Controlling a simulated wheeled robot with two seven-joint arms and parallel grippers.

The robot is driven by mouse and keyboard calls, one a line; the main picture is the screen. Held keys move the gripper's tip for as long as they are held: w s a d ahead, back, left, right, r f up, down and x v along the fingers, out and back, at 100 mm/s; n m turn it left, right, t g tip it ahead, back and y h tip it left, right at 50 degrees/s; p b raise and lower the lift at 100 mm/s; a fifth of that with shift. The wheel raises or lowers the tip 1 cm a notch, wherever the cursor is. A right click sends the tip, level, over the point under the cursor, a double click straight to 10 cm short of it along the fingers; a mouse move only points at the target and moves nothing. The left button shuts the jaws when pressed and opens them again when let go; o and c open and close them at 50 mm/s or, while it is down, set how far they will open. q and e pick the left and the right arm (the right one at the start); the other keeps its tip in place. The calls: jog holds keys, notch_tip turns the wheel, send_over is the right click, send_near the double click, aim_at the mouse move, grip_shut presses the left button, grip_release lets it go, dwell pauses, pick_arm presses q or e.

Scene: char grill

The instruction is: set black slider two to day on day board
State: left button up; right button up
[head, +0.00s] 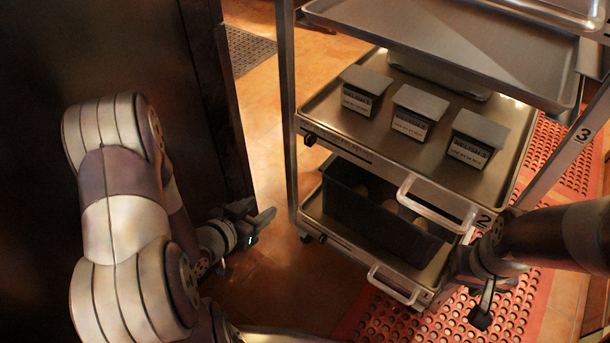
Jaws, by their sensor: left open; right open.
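I cannot make out a day board for certain. A small black piece (310,140) sits at the left end of the printed front edge of the rack's middle shelf (345,150); I cannot tell whether it is slider two. The print there is too small to read. My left gripper (257,213) is open and empty, low over the tiled floor, left of the rack and apart from it. My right gripper (481,298) is open, beside the rack's lower right corner and over the red mat. It is partly hidden by its own wrist.
Three lidded labelled containers (412,112) stand on the middle shelf. A black bin (350,190) with round items is below. Pull handles (437,204) project forward. A dark panel (120,60) is left.

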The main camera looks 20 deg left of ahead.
aim_at(306, 141)
pick_arm(q)
notch_tip(306, 141, up, 9)
jog(key=w+d+m+t+h, duration=0.1)
jog(key=d+t+h, duration=0.2)
jog(key=t, duration=0.1)
jog(key=shift+t, duration=0.3)
jog(key=b+x, duration=0.1)
jog(key=x, duration=0.3)
jog(key=b+x, duration=0.1)
jog(key=x, duration=0.2)
jog(key=b+x, duration=0.1)
jog(key=x, duration=0.3)
jog(key=shift+w+a+f, duration=0.1)
jog(key=shift+w+a, duration=0.1)
jog(key=shift+w, duration=0.25)
jog(key=shift+w+d+b, duration=0.15)
jog(key=shift+w+b, duration=0.15)
jog(key=shift+w, duration=0.25)
jog(key=shift+c, duration=0.3)
grip_shut()
